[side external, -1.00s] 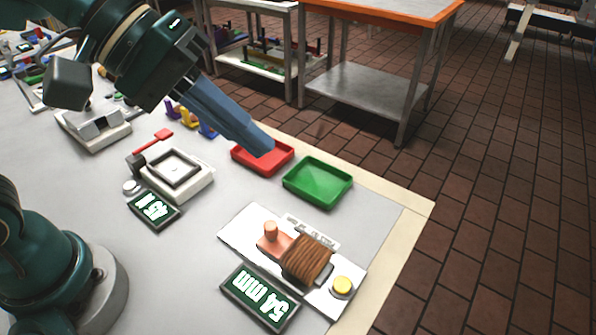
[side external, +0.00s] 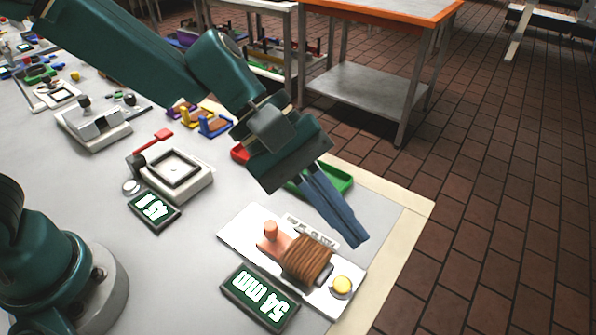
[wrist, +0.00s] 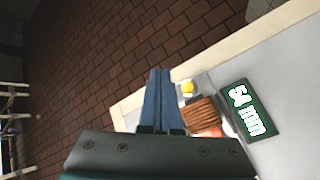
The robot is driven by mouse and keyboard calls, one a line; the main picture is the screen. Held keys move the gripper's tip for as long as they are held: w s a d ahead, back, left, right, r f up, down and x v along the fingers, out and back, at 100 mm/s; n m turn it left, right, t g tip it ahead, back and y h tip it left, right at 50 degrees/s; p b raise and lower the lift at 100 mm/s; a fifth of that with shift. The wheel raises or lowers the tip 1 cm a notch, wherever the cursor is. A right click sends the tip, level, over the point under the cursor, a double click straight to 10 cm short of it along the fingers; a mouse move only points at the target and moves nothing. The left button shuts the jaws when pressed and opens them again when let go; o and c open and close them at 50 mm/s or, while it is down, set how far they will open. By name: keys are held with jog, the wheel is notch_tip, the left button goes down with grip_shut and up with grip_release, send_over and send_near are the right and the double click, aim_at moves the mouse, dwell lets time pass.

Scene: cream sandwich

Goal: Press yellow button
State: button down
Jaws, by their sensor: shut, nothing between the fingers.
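The yellow button (side external: 342,286) is a small round knob at the right end of a white plate (side external: 240,238) near the table's front right corner. In the wrist view the yellow button (wrist: 188,88) lies just right of my fingertips. My gripper (side external: 358,240) is shut and empty, its blue fingers pointing down and right. The fingertips appear above the plate, behind the button in the side view and apart from it. In the wrist view my gripper (wrist: 160,72) shows both fingers together.
A brown coil (side external: 308,259) and a copper-coloured knob (side external: 270,232) sit beside the button. A display (side external: 260,297) reads 54 mm. A green tray (side external: 340,178) and a red tray (side external: 239,153) are partly hidden behind my arm. The table edge is close on the right.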

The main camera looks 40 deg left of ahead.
aim_at(335, 279)
jog(key=shift+f, duration=4.4)
jog(key=shift+f, duration=0.1)
jog(key=shift+f, duration=0.3)
jog(key=shift+f, duration=0.45)
jog(key=shift+r, duration=0.85)
jog(key=shift+r, duration=0.1)
